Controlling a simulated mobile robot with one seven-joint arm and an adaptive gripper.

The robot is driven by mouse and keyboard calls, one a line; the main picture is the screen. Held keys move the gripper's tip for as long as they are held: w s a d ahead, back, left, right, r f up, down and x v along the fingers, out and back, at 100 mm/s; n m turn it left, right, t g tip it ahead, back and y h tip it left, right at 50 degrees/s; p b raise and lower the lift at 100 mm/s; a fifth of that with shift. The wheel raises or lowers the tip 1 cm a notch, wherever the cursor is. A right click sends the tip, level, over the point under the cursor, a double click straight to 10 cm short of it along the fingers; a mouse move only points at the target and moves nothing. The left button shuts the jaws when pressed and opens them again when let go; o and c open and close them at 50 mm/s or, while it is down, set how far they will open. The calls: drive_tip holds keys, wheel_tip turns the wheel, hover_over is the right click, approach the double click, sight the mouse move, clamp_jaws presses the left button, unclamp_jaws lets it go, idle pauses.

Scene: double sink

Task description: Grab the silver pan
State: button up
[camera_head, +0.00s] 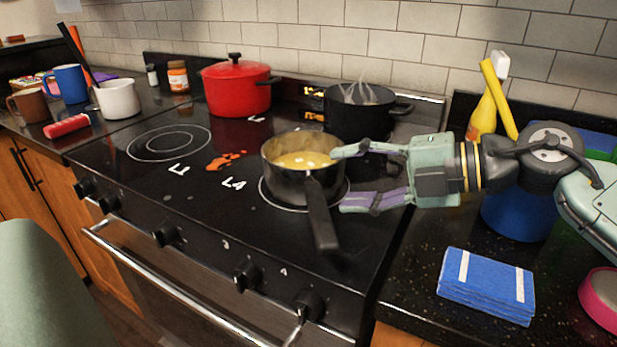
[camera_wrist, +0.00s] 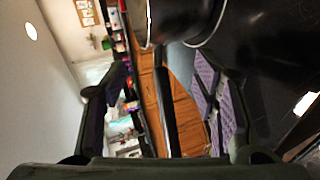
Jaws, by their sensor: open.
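The silver pan (camera_head: 283,179) stands on the front right burner of the black stove, with yellow food inside. Its dark handle (camera_head: 321,217) points toward the front edge of the stove. My gripper (camera_head: 342,181) is open at the right side of the pan, its fingers pointing left. One finger is close to the pan's rim and the other is beside the handle; I cannot tell whether they touch. In the wrist view, the handle (camera_wrist: 165,100) runs between the two open fingers, and the pan's body (camera_wrist: 150,22) shows at the top.
A red pot (camera_head: 236,88) and a black pot (camera_head: 357,115) with utensils or steam stand at the stove's back. Blue folded cloths (camera_head: 486,286) lie on the right counter. A yellow bottle (camera_head: 483,117) stands behind my arm. The stove's left front is mostly clear.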

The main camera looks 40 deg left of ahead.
sight(320, 185)
drive_tip(key=shift+p+x, duration=0.75)
drive_tip(key=shift+x, duration=2.05)
drive_tip(key=shift+s+d+f, duration=0.1)
drive_tip(key=shift+s+d, duration=0.05)
drive_tip(key=shift+c, duration=0.3)
clamp_jaws()
drive_tip(key=shift+f, duration=0.1)
